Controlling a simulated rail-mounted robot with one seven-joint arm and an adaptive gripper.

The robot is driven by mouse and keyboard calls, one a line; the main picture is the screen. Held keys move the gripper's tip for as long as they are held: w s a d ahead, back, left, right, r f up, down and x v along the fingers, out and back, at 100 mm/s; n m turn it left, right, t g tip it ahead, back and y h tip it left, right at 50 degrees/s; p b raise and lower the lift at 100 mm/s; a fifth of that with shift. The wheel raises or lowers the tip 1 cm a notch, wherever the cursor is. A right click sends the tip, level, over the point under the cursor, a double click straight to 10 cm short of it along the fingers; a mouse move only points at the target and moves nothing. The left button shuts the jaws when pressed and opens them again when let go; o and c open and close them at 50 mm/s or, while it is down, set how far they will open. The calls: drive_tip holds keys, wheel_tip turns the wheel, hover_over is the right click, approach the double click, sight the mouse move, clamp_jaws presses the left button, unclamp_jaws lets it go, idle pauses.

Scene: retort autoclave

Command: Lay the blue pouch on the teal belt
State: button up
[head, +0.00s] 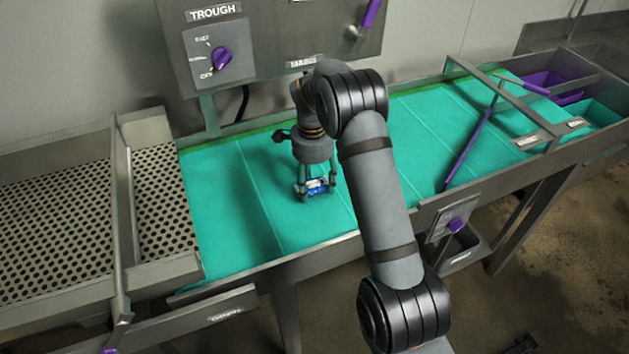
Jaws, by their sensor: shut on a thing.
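The blue pouch (315,188) is small, with a pale patch on its upper side. It sits between the fingertips of my gripper (318,184), which points down and is shut on it. The teal belt (225,210) runs along the metal trough from the perforated tray to the far right. The pouch and gripper are over the belt's left-middle part, between two cross lines. I cannot tell whether the pouch touches the belt or hangs just above it. My arm hides part of the belt to the right of the gripper.
A perforated metal tray (60,205) adjoins the belt at left. A control panel (265,40) with a purple knob (221,57) stands behind. The belt left of the gripper is clear.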

sight(313, 187)
drive_tip(key=shift+f, duration=0.15)
drive_tip(key=shift+f, duration=0.1)
drive_tip(key=shift+f+b, duration=0.1)
drive_tip(key=shift+b, duration=0.25)
drive_tip(key=o, duration=1.2)
drive_tip(key=shift+c, duration=0.2)
drive_tip(key=shift+r+p, duration=0.4)
wheel_tip(313, 187, up, 12)
drive_tip(key=b, duration=0.1)
drive_tip(key=shift+a+f, duration=0.15)
drive_tip(key=shift+s, duration=0.1)
